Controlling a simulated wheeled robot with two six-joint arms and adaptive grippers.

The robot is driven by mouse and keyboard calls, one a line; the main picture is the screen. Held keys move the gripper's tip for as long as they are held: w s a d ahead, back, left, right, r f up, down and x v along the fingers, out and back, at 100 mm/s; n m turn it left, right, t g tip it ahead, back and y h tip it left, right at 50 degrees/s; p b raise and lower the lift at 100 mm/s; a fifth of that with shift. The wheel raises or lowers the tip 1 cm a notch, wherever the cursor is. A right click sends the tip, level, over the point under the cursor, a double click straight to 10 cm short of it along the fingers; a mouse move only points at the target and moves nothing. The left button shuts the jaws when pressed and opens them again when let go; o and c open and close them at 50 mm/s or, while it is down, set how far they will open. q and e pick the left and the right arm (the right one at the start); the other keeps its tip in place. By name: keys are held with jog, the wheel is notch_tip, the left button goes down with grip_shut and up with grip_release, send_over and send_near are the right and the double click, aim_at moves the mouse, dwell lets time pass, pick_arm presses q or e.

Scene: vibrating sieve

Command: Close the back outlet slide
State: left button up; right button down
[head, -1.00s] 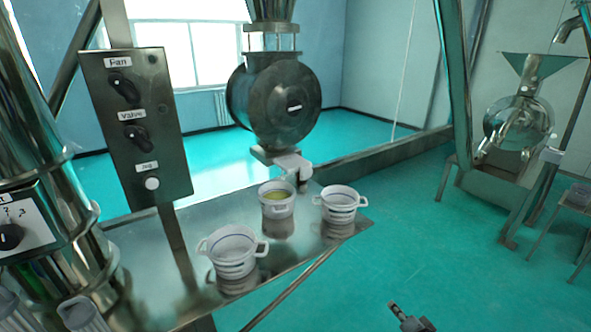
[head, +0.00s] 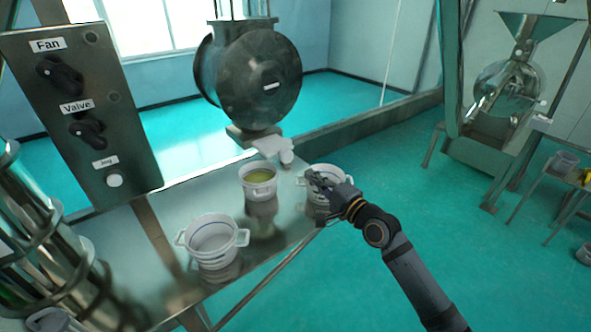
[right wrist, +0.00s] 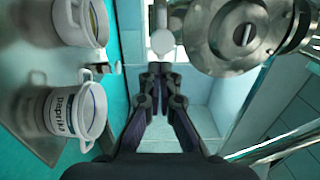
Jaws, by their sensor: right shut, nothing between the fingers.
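The back outlet slide looks to be the small white piece (head: 268,145) under the round steel drum (head: 255,78). It has a rounded white knob (head: 286,157) at its outer end. In the right wrist view the knob (right wrist: 162,41) shows just beyond my fingertips, beside the drum (right wrist: 240,32). My right gripper (head: 318,181) is shut and empty; its fingers are together in the right wrist view (right wrist: 160,70). In the head view it overlaps the right white pot, to the right of and below the knob. I see no contact with the slide. My left gripper is not in view.
The right pot (head: 322,176) is partly hidden by my gripper. Another pot (head: 212,240) is nearer. A control panel (head: 80,105) stands left. Open floor lies right.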

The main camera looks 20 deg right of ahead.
aim_at(289, 159)
jog(key=x, duration=0.2)
jog(key=p+x, duration=0.1)
jog(key=x, duration=0.3)
jog(key=shift+w+a+r, duration=0.1)
jog(key=shift+a+r, duration=0.15)
jog(key=shift+r, duration=0.05)
jog(key=shift+w+a+f, duration=0.15)
jog(key=shift+w, duration=0.5)
